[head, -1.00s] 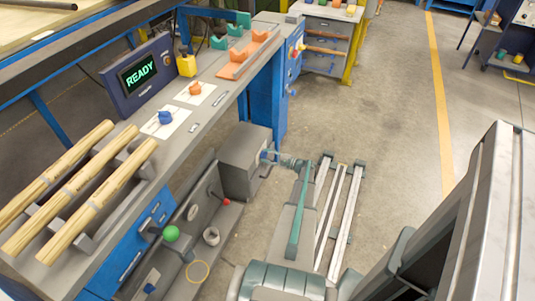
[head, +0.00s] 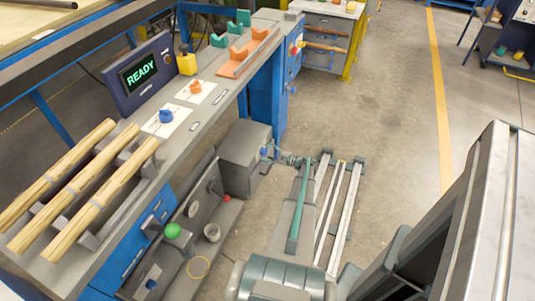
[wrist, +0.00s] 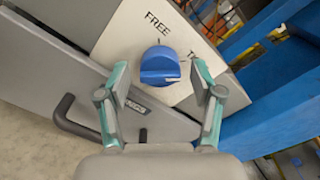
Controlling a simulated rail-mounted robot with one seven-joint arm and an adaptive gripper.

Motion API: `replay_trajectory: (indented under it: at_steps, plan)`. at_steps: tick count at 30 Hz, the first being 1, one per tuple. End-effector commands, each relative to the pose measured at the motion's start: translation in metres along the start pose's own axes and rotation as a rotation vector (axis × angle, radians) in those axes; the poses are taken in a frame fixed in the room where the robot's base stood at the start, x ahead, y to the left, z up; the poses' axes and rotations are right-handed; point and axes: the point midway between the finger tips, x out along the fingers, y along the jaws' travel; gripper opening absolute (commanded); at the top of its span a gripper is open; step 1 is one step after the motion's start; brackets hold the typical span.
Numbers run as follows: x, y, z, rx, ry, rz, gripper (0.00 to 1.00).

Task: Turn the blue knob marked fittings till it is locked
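The blue knob (wrist: 160,66) sits on a white plate (wrist: 122,42) in the wrist view. FREE is printed beside it, with a second word partly hidden by a finger; a label below ends in NGS. In the head view this knob (head: 264,153) shows small on the side of a grey box (head: 243,160) below the bench. My gripper (wrist: 161,72) is open, one finger on each side of the knob with visible gaps. In the head view my gripper (head: 275,157) is low at the box. I cannot tell how far the knob is turned.
A dark handle (wrist: 76,120) is beside the plate. On the bench above are another blue knob (head: 166,116), an orange knob (head: 195,87), a READY screen (head: 140,73) and wooden spindles (head: 85,185). A green ball lever (head: 172,231) stands left of the box.

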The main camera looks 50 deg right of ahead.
Motion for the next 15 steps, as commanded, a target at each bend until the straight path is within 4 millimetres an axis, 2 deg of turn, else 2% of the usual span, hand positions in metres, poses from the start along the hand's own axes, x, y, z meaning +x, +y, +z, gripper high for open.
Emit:
replay_trajectory:
  at_steps: [10,15]
  plan:
    - [-0.003,-0.001,0.000,-0.001,0.000,-0.001,0.68]
    - [-0.021,-0.001,0.000,-0.001,0.003,-0.002,0.68]
